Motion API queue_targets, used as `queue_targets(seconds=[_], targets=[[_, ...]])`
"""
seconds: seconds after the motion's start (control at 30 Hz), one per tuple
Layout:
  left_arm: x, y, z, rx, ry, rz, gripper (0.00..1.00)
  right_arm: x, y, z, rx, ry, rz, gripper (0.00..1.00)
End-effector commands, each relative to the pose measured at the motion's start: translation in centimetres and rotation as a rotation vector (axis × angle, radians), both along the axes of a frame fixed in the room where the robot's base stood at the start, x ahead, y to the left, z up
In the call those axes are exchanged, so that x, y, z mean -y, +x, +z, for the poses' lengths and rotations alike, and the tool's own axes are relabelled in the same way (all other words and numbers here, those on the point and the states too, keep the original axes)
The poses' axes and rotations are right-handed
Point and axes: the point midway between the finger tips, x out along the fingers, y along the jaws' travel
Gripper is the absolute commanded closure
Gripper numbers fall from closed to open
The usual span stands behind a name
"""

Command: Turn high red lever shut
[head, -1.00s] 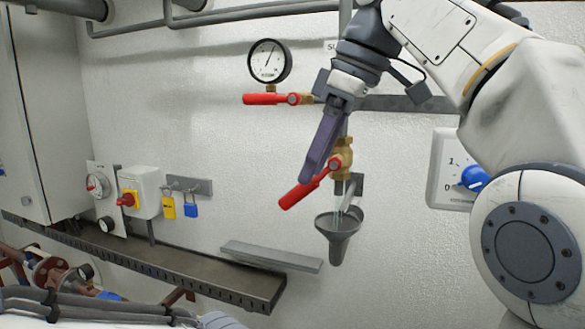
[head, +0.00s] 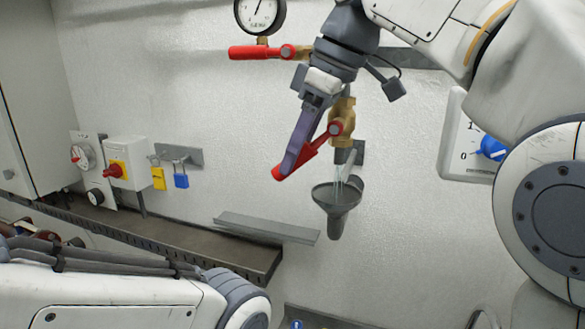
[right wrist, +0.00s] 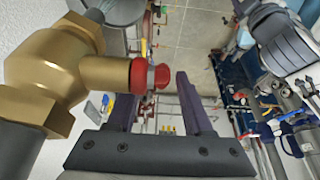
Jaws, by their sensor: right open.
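A brass valve (head: 342,120) with a red lever (head: 308,154) sits on the wall pipe. Its lever slants down to the left. Thin water streams fall below it into a grey funnel (head: 336,208). A second red lever (head: 255,53) lies level under the gauge. My right gripper (head: 291,160) has its purple fingers over the slanted lever, partly hiding it. In the right wrist view the right gripper (right wrist: 160,95) is open. The lever's red part (right wrist: 140,76) shows at the gap between the fingers, beside the brass valve (right wrist: 62,70). I cannot tell whether they touch. My left gripper is out of view.
A gauge (head: 259,13) is above. A blue rotary switch (head: 491,148) is at the right. A red-yellow switch box (head: 128,164) and yellow and blue padlocks (head: 181,179) hang at the left. A grey ledge (head: 266,227) and a tray (head: 190,255) run below.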

Motion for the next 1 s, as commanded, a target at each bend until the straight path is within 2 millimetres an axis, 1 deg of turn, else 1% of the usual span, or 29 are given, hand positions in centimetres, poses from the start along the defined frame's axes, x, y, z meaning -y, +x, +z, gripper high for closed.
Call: queue_targets(seconds=[0.1, 0.2, 0.53, 0.57, 0.6, 0.67, 0.7, 1.0], targets=[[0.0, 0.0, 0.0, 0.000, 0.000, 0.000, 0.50, -0.4, 0.1, -1.2, -0.002, -0.001, -0.001, 0.49], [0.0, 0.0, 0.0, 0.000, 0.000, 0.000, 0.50, -0.6, 0.2, -1.8, -0.002, -0.001, -0.001, 0.49], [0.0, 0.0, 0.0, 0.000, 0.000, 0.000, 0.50, -0.7, 0.3, -2.1, 0.001, 0.001, -0.004, 0.49], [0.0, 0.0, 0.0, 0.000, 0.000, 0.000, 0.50, -0.7, 0.3, -2.1, 0.001, 0.001, -0.004, 0.60], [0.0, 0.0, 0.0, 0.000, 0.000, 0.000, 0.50, -0.7, 0.3, -2.1, 0.001, 0.001, -0.004, 0.76], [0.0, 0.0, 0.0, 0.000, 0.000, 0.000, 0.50, -0.7, 0.3, -2.1, 0.000, 0.001, -0.003, 0.98], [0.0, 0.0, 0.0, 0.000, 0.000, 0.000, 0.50, -0.7, 0.3, -2.1, 0.000, 0.001, -0.003, 1.00], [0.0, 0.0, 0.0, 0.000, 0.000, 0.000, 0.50, -0.7, 0.3, -2.0, 0.000, 0.001, -0.003, 1.00]])
